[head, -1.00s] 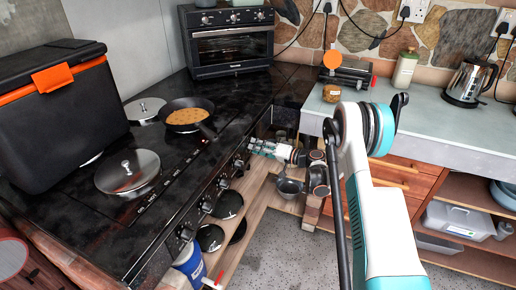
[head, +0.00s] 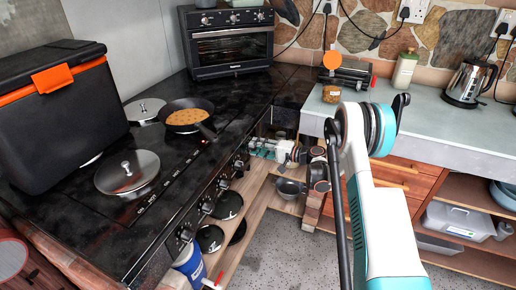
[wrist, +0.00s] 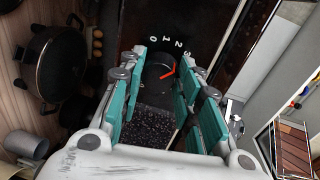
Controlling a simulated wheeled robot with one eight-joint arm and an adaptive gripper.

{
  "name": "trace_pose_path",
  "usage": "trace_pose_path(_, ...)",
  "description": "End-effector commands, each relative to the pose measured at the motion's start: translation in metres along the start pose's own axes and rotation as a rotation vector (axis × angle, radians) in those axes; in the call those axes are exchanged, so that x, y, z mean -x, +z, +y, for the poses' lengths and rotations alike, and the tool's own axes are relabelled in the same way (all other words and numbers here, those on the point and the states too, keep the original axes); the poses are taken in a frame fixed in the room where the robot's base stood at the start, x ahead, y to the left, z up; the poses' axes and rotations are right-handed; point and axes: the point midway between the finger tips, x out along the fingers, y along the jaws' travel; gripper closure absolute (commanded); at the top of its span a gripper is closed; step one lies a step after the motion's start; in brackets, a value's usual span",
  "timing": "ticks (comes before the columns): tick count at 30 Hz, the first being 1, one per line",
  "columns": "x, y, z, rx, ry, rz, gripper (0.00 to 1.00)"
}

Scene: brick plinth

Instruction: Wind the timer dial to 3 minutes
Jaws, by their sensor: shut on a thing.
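The timer dial (wrist: 158,72) is a dark round knob on the dark stove front in the wrist view. The numbers 0, 1, 2 and 3 (wrist: 188,55) arc beside it. A red pointer (wrist: 169,73) on it lies on the side of the 2 and 3; its exact reading is hard to tell. My gripper (wrist: 160,78) has its teal-padded fingers on both sides of the dial and is shut on it. In the head view my gripper (head: 265,147) is at the far end of the stove front (head: 215,190), and the dial cannot be made out there.
Pans (head: 228,205) lie on the wooden shelf below the stove front. A grey counter (head: 430,120) with drawers is on the right.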

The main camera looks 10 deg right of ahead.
Motion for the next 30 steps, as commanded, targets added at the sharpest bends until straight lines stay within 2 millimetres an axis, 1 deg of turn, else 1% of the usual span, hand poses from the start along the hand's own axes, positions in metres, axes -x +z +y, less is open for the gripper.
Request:
trace_pose_path(10,0.0,-0.001,0.0,-0.001,0.001,0.001,0.93)
trace_pose_path(11,0.0,-0.001,0.0,-0.001,0.001,0.001,0.64)
trace_pose_path(12,0.0,-0.001,0.0,-0.001,0.001,0.001,0.55)
trace_pose_path(13,0.0,-0.001,0.0,-0.001,0.001,0.001,0.48)
trace_pose_path(24,0.002,0.0,0.0,-0.001,0.0,0.001,0.47)
trace_pose_path(26,0.006,-0.001,0.0,-0.001,0.0,0.001,0.47)
trace_pose_path(29,0.018,-0.001,0.0,-0.001,0.0,0.002,0.47)
trace_pose_path(30,0.025,-0.001,0.0,-0.001,0.0,0.003,0.47)
